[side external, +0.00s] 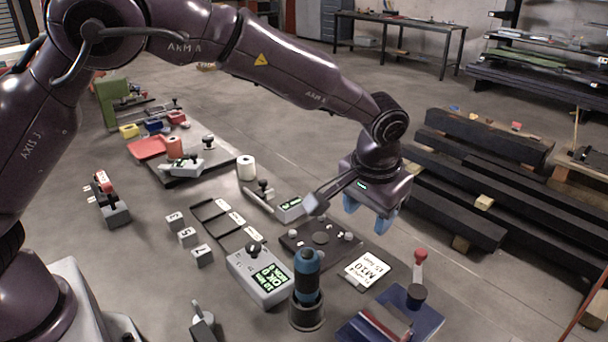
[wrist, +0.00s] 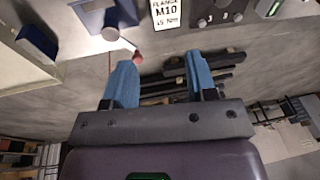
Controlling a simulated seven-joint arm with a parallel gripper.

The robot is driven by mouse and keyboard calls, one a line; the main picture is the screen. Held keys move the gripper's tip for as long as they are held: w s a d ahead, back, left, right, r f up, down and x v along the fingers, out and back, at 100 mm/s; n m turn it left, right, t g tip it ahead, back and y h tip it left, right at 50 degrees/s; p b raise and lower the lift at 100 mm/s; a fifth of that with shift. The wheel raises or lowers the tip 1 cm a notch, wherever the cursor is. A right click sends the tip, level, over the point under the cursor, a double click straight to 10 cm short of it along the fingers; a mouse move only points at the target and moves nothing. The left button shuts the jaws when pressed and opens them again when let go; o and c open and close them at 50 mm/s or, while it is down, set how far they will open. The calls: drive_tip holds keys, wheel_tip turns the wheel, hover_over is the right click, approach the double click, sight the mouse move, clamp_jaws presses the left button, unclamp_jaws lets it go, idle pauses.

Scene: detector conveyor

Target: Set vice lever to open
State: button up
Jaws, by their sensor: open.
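The vice (side external: 432,318) is a blue block with a grey and reddish jaw part, at the lower right of the side view. Its lever (side external: 419,270) rises nearly upright from a dark round pivot and ends in a red knob (side external: 421,253). In the wrist view the blue vice body (wrist: 94,18) is at the top, and the red knob (wrist: 137,55) shows just above the left fingertip. My gripper (side external: 369,213) has blue fingers and is open and empty, above and behind the vice. It also shows in the wrist view (wrist: 160,62).
A white M10 card (side external: 369,268) and a dark plate with knobs (side external: 320,238) lie left of the vice. A blue-black cylinder (side external: 307,285) and a grey detector box (side external: 260,275) stand further left. Dark beams (side external: 470,165) are stacked at right.

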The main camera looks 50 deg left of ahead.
drive_tip(key=s+a+r+m+h, duration=0.1)
drive_tip(key=s+a+r, duration=0.5)
drive_tip(key=s, duration=0.2)
drive_tip(key=shift+r, duration=0.2)
drive_tip(key=shift+a, duration=0.1)
drive_tip(key=shift+w+a, duration=0.1)
drive_tip(key=c, duration=0.9)
drive_tip(key=f, duration=0.1)
drive_tip(key=a+f, duration=0.1)
drive_tip(key=a+f+g, duration=0.1)
drive_tip(key=shift+w+f, duration=0.15)
drive_tip(key=shift+w, duration=0.15)
clamp_jaws()
drive_tip(key=n+t+h, duration=0.3)
drive_tip(key=t+h, duration=0.2)
approach(419, 272)
drive_tip(key=a+r, duration=0.3)
drive_tip(key=a, duration=0.1)
drive_tip(key=x, duration=0.9)
drive_tip(key=shift+w, duration=0.35)
